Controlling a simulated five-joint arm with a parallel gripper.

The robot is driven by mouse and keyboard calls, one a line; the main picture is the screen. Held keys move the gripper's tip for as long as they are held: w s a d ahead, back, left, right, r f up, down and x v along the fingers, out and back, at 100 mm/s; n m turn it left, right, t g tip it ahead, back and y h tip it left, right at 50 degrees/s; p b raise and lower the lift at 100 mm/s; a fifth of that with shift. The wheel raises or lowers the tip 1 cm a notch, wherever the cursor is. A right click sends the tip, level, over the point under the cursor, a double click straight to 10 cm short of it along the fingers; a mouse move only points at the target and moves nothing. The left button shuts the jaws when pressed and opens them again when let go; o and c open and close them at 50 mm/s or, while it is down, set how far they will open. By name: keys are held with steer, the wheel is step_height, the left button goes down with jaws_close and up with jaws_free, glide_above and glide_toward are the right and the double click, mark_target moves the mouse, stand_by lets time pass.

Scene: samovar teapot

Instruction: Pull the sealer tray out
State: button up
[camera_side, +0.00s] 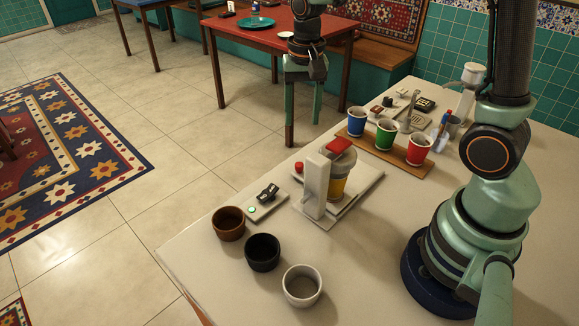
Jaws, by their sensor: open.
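The cup sealer (317,188) is a white upright block with a red top part (342,147) and a red knob (299,168). It stands on a pale base near the table's left edge. A yellow and white cup (337,187) sits in it, partly hidden by the upright. The sealer tray cannot be told clearly from the pale plate (368,182) under the cup. My gripper (302,115) is open and empty, fingers pointing down. In the picture it is above the sealer, and it appears well apart from it.
Blue (357,120), green (385,134) and red (419,148) cups stand on a wooden board (388,152) behind the sealer. Brown (229,223), black (262,252) and white (302,285) bowls are in front. A small device (266,196) with a green light lies left.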

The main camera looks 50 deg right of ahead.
mark_target(299, 164)
steer(key=shift+m, duration=0.3)
steer(key=f, duration=1.3)
steer(key=shift+w+f, duration=0.2)
steer(key=shift+w, duration=0.05)
jaws_close()
stand_by(0.8)
